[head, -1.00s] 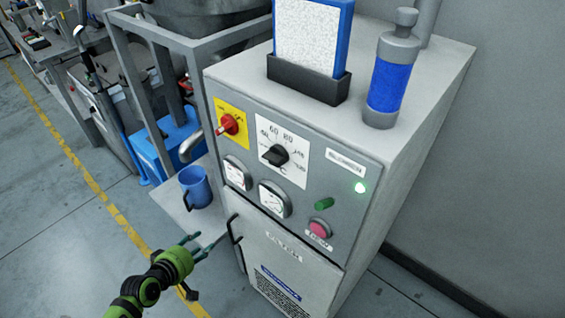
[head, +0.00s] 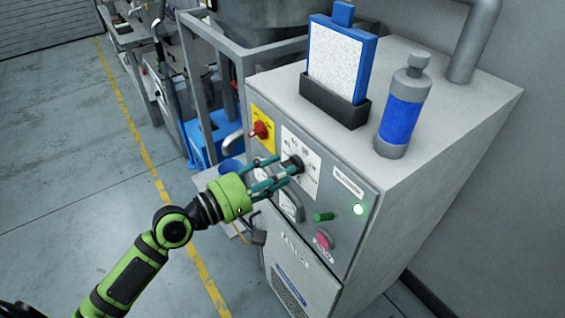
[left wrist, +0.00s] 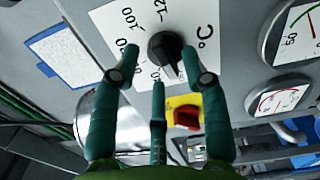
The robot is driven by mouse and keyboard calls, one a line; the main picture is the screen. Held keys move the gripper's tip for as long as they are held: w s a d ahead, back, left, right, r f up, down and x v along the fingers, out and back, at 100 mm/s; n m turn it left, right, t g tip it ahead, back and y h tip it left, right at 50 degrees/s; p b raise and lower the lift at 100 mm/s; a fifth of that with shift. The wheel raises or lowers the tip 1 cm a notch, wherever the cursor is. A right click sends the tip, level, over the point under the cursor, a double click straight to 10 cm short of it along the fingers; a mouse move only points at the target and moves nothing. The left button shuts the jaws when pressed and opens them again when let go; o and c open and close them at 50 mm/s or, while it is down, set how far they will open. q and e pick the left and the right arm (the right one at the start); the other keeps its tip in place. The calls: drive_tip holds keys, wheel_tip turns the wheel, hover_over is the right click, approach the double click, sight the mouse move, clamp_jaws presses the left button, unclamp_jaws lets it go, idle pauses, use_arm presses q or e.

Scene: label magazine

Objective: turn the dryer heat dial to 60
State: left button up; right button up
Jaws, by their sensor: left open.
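The heat dial is a black knob (head: 292,164) on a white scale plate on the dryer's front panel (head: 345,228). In the left wrist view the knob (left wrist: 165,48) shows close up, with scale numbers and a °C mark around it; the numbers near the fingers are partly hidden. My left gripper (head: 284,169) is open, its teal fingertips at the dial. In the left wrist view its fingertips (left wrist: 160,62) are spread to either side of the knob; I cannot tell whether they touch it. The knob's exact reading is unclear. My right gripper is out of view.
A red switch (head: 261,130) on a yellow plate sits left of the dial. A green lamp (head: 358,209), a green knob (head: 322,217) and a red button (head: 323,240) are lower right. A blue-framed panel (head: 342,60) and blue cylinder (head: 403,112) stand on top.

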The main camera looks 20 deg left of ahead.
use_arm(q)
drive_tip(key=shift+w+d, duration=0.45)
drive_tip(key=shift+w, duration=0.1)
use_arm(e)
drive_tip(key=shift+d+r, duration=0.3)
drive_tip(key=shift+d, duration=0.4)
use_arm(q)
clamp_jaws()
drive_tip(key=shift+f, duration=0.1)
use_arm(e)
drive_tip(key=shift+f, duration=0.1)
use_arm(q)
drive_tip(key=shift+s+d+f+m+b, duration=0.15)
drive_tip(key=shift+m+b, duration=0.5)
drive_tip(key=shift+m, duration=3.3)
drive_tip(key=shift+w+a+f+m+b, duration=0.15)
drive_tip(key=shift+m+b, duration=0.45)
drive_tip(key=shift+m, duration=3.35)
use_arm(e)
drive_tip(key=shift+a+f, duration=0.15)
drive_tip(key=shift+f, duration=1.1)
use_arm(q)
drive_tip(key=shift+s+d, duration=0.1)
